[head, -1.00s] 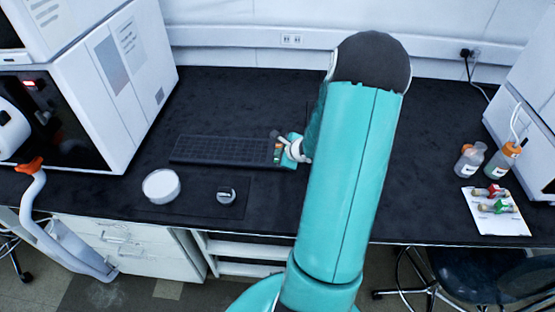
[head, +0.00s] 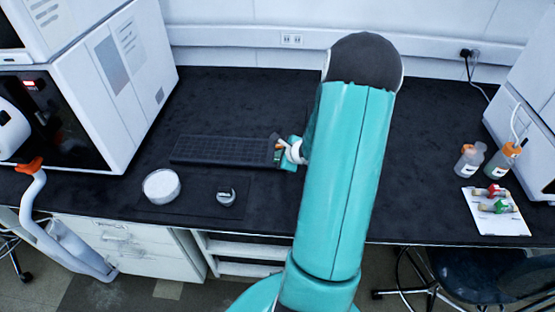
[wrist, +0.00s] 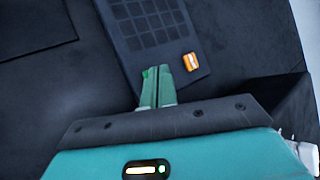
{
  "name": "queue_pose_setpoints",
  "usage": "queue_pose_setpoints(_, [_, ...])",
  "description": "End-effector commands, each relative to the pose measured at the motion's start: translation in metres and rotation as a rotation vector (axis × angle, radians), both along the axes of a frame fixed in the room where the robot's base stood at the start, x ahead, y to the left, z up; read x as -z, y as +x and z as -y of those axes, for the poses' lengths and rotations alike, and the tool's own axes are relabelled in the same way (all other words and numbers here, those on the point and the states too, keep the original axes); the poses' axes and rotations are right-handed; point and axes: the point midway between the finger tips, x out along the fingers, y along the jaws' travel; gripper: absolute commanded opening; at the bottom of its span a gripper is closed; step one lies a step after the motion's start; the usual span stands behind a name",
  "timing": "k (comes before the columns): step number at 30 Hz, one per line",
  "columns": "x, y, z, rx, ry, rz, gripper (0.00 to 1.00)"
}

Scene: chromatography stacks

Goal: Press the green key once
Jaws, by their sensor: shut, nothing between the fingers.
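The dark keyboard (head: 222,150) lies on the black bench, and its right end is beside my gripper (head: 280,151). In the wrist view the keyboard (wrist: 150,25) fills the upper middle, with an orange key (wrist: 191,61) near its corner. A small bright green patch (wrist: 146,73) shows at the tip of the left finger; it looks like part of the green key, mostly hidden behind the fingers. My gripper (wrist: 158,76) is shut and empty, its tips over the keyboard's near end. I cannot tell whether they touch the key.
A white round dish (head: 161,186) and a grey computer mouse (head: 226,197) are in front of the keyboard. Two bottles (head: 469,161) and a white card with vials (head: 497,210) are at the right. A white instrument (head: 120,75) stands at the left.

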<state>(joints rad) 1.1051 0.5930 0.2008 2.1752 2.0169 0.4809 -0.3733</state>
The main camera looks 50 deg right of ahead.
Motion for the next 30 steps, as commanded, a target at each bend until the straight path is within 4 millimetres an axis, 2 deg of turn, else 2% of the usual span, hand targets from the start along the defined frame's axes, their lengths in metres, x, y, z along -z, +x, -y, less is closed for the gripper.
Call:
queue_pose_setpoints(22, [0.005, 0.000, 0.000, -0.001, 0.000, -0.001, 0.00])
queue_pose_setpoints(30, [-0.006, 0.000, 0.000, -0.001, -0.002, 0.000, 0.00])
